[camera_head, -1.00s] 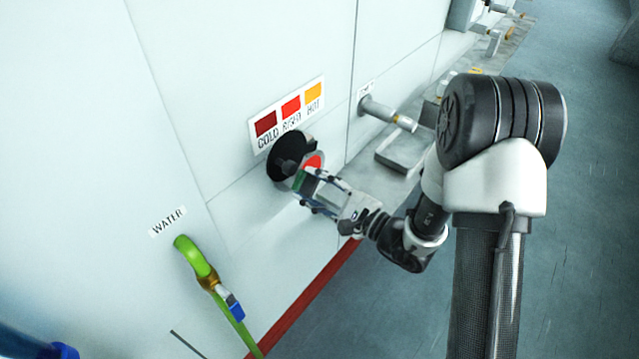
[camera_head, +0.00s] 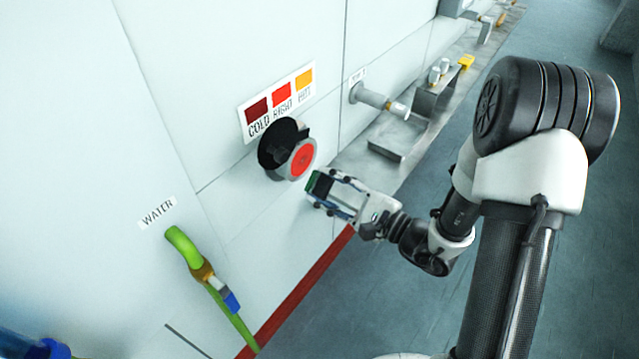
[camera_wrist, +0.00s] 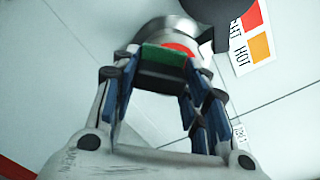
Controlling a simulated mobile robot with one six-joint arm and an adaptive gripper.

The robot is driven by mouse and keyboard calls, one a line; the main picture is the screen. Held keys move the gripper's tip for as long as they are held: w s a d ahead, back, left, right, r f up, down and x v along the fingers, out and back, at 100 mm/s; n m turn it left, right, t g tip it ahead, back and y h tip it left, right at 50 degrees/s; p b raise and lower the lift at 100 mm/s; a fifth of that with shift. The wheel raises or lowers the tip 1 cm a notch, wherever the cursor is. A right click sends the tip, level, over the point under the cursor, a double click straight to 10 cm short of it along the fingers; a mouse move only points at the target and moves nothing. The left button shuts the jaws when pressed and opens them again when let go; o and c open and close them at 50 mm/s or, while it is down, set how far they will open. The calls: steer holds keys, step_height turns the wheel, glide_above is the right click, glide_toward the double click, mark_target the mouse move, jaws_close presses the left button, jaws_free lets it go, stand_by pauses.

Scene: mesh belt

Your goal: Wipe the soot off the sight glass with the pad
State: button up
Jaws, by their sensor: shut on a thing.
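The sight glass (camera_head: 303,159) is a round red disc in a grey metal ring on the pale wall, with a black round flap (camera_head: 281,146) beside it on the upper left. In the head view its face looks red, and I cannot make out clear soot on it. My gripper (camera_head: 318,186) is shut on the pad (camera_wrist: 163,56), a small block with a green face. The pad is in front of the glass at its lower right, with a visible gap in the head view. In the wrist view the pad hides the lower part of the glass (camera_wrist: 180,48).
A COLD to HOT colour chart (camera_head: 279,99) is above the glass. A pipe stub (camera_head: 379,101) and a metal ledge (camera_head: 398,138) are to the right. A green hose (camera_head: 205,272) marked WATER hangs at the lower left. Free floor is at the right.

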mark_target(318, 183)
stand_by(0.3)
steer(key=shift+b+v, duration=0.35)
steer(key=shift+v, duration=1.2)
steer(key=shift+w+a, duration=0.1)
steer(key=shift+a, duration=0.05)
steer(key=shift+b+x, duration=0.35)
steer(key=shift+x, duration=2.95)
steer(key=shift+x, duration=1)
steer(key=shift+w, duration=0.1)
steer(key=shift+w+d, duration=1.05)
steer(key=shift+w, duration=0.25)
steer(key=shift+w+d, duration=1.05)
steer(key=shift+w, duration=0.25)
